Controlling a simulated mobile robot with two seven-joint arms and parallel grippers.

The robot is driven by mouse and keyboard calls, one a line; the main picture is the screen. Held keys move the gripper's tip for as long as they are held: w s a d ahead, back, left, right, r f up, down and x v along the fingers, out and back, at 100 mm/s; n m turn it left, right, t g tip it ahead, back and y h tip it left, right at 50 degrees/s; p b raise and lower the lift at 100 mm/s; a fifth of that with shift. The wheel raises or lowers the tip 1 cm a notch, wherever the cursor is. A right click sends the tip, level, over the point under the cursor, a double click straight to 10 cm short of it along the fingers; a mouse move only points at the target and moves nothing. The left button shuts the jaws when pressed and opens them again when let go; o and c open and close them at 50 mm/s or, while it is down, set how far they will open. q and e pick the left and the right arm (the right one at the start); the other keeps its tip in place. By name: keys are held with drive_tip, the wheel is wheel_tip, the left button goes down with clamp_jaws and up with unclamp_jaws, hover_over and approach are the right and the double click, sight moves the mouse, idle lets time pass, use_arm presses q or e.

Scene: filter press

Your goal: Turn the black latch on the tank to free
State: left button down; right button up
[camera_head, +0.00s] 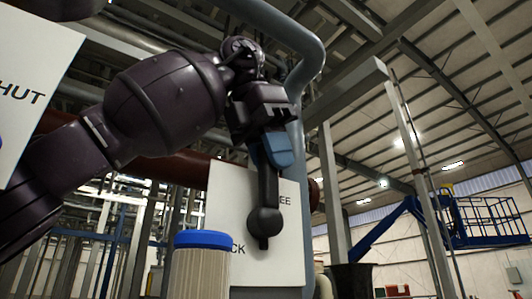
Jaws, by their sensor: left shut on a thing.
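The black latch (267,190) stands nearly vertical in front of a white sign (235,205) on the grey tank. A rounded knob (265,221) is at its lower part. The sign's visible letters are "EE" at upper right and "CK" at lower left; the rest is covered. My left gripper (277,150), with blue fingertips, is shut on the upper end of the latch. The latch's top is hidden between the fingers. My right gripper is not in view.
A pale ribbed cylinder with a blue cap (203,240) stands below left of the latch. A white sign reading "HUT" (30,75) is at the far left. A dark bin (352,281) and a blue lift (480,225) are at right. Open room lies right of the tank.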

use_arm(q)
drive_tip(key=shift+d, duration=0.1)
idle(0.5)
drive_tip(key=c, duration=1)
unclamp_jaws()
drive_tip(key=shift+w, duration=0.1)
